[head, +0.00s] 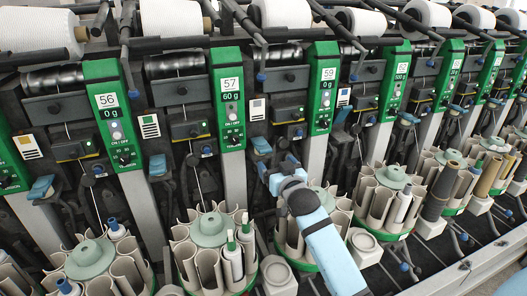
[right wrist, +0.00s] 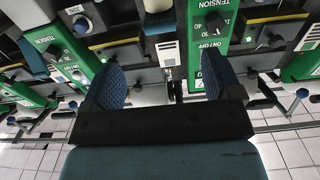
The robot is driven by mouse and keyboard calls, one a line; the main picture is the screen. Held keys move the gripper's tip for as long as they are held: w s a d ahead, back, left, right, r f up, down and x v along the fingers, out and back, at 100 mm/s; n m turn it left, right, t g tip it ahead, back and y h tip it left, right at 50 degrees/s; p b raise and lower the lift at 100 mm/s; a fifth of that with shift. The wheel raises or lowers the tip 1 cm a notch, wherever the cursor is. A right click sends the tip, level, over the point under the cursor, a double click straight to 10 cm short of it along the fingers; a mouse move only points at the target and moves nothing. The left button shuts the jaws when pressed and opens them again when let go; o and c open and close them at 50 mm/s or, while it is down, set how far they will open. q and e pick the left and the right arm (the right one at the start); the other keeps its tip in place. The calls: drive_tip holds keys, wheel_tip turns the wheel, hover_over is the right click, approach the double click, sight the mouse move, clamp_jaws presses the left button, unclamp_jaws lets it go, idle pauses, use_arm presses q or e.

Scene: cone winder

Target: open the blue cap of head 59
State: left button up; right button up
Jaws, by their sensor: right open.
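The green panel marked 59 (head: 323,88) stands upright at the middle of the head view. A blue cap (head: 261,145) sits low in the bay just left of that panel. My right gripper (head: 277,164) is just below and to the right of this cap, with its two blue fingers apart. No contact with the cap can be made out. In the right wrist view the fingers (right wrist: 162,84) are spread wide, with nothing held between them. My left gripper is not in view.
Neighbouring panels 57 (head: 230,98) and 56 (head: 112,112) stand to the left, with another blue cap (head: 157,165) between them. Round bobbin magazines (head: 212,252) line the front, and my right arm reaches over them. White cones (head: 172,18) sit along the top.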

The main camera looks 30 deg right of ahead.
sight(266, 152)
drive_tip(key=x, duration=1)
drive_tip(key=shift+w+f, duration=0.1)
drive_tip(key=shift+w, duration=0.3)
